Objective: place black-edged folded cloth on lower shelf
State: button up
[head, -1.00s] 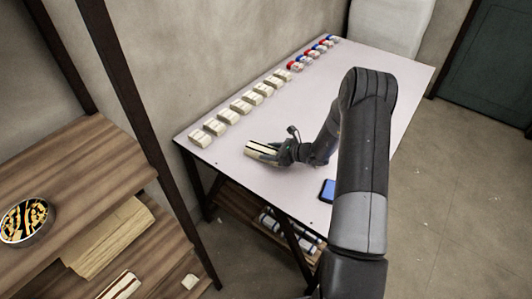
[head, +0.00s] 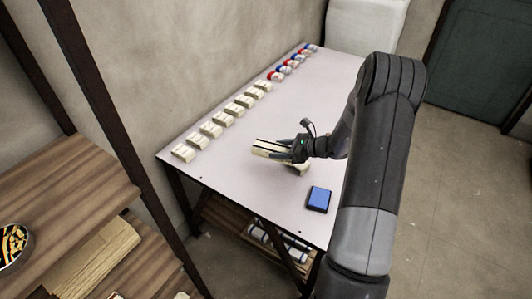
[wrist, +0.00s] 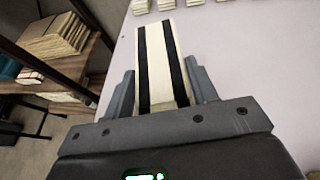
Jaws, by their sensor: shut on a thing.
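The black-edged folded cloth (head: 268,150) is cream with dark stripes along its length. My gripper (head: 285,150) is shut on it and holds it over the white table, in the head view. In the wrist view the cloth (wrist: 162,60) sticks out forward between the two fingers (wrist: 163,95). A wooden shelf unit stands at the left of the head view, with an upper board (head: 60,200) and a lower board (head: 150,270). A pale folded stack (head: 95,258) lies on the lower board. The shelf unit also shows at the left of the wrist view (wrist: 92,62).
The white table (head: 235,185) carries a row of cream folded cloths (head: 211,130) and red and blue items (head: 290,66) along its wall side. A blue block (head: 319,198) lies near the front edge. A patterned round bowl (head: 12,245) sits on the upper board. A dark post (head: 135,130) rises at the shelf's corner.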

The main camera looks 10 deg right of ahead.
jog(key=shift+v, duration=1.05)
jog(key=shift+w+r, duration=0.15)
jog(key=shift+r, duration=0.3)
notch_tip(320, 180, up, 5)
jog(key=shift+f, duration=0.2)
jog(key=a+n+g+y, duration=0.2)
jog(key=a+n+g, duration=0.5)
jog(key=a, duration=1.2)
jog(key=n+g+h, duration=0.4)
jog(key=n+g, duration=0.5)
jog(key=g, duration=0.1)
send_over(147, 264)
notch_tip(147, 264, down, 22)
jog(key=shift+r, duration=0.2)
jog(key=shift+f, duration=2.15)
